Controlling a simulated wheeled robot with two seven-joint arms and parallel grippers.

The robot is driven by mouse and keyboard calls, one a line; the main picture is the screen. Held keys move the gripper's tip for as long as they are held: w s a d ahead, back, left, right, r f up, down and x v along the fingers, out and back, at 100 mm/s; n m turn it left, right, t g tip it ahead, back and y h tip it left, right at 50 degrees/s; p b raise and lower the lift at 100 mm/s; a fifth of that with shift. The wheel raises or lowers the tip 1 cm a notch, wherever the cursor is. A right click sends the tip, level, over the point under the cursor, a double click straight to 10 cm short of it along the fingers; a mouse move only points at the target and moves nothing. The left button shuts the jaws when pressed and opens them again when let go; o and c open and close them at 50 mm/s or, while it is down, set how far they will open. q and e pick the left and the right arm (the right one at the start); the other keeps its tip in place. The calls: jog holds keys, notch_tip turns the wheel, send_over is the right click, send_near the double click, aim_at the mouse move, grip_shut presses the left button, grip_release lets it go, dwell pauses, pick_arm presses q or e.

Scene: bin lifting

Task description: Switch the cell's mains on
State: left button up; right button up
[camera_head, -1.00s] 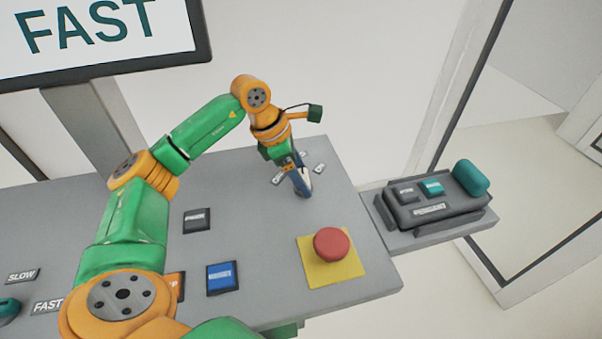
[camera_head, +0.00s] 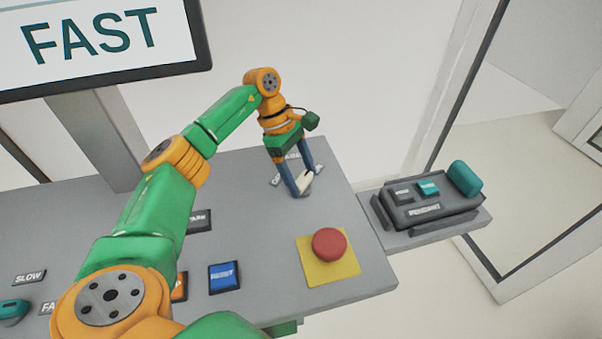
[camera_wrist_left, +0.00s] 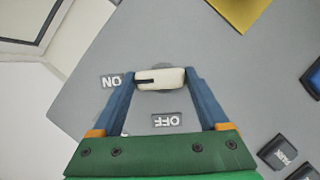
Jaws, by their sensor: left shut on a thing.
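The mains switch is a cream knob (camera_head: 303,183) with a black mark, on the grey console (camera_head: 250,175). My left gripper (camera_head: 303,188) is shut on this knob, one blue finger at each end. In the left wrist view the knob (camera_wrist_left: 165,80) lies across between the fingertips (camera_wrist_left: 161,76). Its black mark is at the left end, toward the ON label (camera_wrist_left: 111,81). The OFF label (camera_wrist_left: 170,121) is below the knob in that view. Part of the knob's round base is hidden. My right gripper is not in view.
A red mushroom button (camera_head: 329,243) on a yellow plate stands in front of the switch. A blue button (camera_head: 224,277) is to its left. A pendant box (camera_head: 428,199) sits on a side shelf at the right. A screen (camera_head: 100,45) reads FAST.

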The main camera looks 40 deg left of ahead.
pick_arm(q)
jog(key=shift+r, duration=0.1)
dwell(0.4)
jog(key=o, duration=1.2)
jog(key=shift+o, duration=0.2)
jog(key=b+v, duration=0.1)
jog(key=v, duration=0.6)
